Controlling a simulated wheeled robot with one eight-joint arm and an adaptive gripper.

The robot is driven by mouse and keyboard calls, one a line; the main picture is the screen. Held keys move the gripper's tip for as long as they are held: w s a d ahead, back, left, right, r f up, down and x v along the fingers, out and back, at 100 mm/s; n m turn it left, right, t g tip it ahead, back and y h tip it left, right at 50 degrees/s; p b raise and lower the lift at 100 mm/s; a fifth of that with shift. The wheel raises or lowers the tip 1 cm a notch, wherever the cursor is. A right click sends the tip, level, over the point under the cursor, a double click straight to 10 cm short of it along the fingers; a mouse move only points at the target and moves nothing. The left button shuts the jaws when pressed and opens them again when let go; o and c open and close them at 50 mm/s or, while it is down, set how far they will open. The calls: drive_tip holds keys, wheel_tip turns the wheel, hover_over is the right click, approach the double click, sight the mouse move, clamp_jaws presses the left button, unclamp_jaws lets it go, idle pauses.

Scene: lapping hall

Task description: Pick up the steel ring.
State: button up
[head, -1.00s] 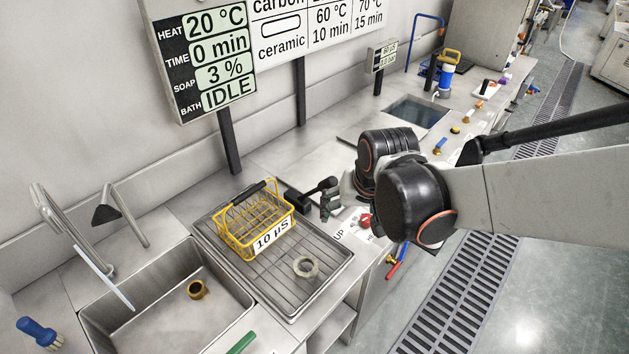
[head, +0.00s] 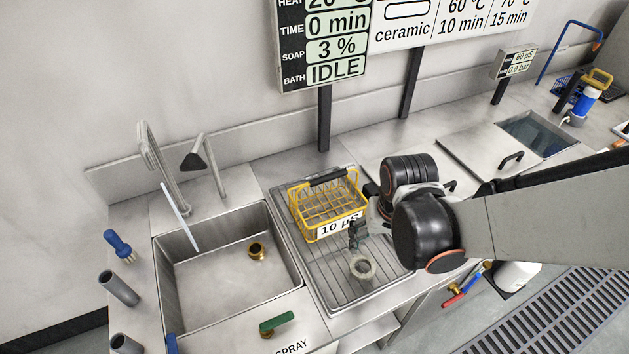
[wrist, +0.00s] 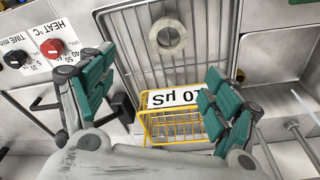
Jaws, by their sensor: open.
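The steel ring (head: 372,270) is pale grey and lies flat on the ribbed drain tray, in front of the yellow basket. In the wrist view the ring (wrist: 154,40) shows at the top, beyond the fingertips, with a free gap around it. My gripper (head: 357,235) is above the tray, behind the ring and beside the basket's front right corner in the head view. In the wrist view its green-padded fingers (wrist: 157,90) are spread wide with nothing gripped. The basket shows between and below them; I cannot tell the exact height.
The yellow wire basket (head: 325,226) with a "10 µS" label stands on the drain tray (head: 338,297). The sink (head: 215,299) to the left holds a brass ring (head: 257,246). The tray around the steel ring is clear.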

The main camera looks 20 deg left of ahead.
drive_tip(key=s, duration=0.2)
drive_tip(key=b, duration=0.6)
approach(362, 268)
drive_tip(key=shift+s+f, duration=0.25)
drive_tip(key=shift+f, duration=0.4)
drive_tip(key=shift+w+a+f+b, duration=0.1)
drive_tip(key=shift+w+f+b, duration=0.1)
drive_tip(key=shift+f+b, duration=0.6)
drive_tip(key=shift+w+a+f+b, duration=0.1)
drive_tip(key=shift+w+f+b, duration=0.25)
drive_tip(key=shift+f, duration=0.65)
drive_tip(key=shift+w+a+f+b, duration=0.1)
drive_tip(key=shift+f+b, duration=0.65)
drive_tip(key=shift+f, duration=0.15)
drive_tip(key=shift+r, duration=0.1)
drive_tip(key=shift+c, duration=0.2)
drive_tip(key=c, duration=1.3)
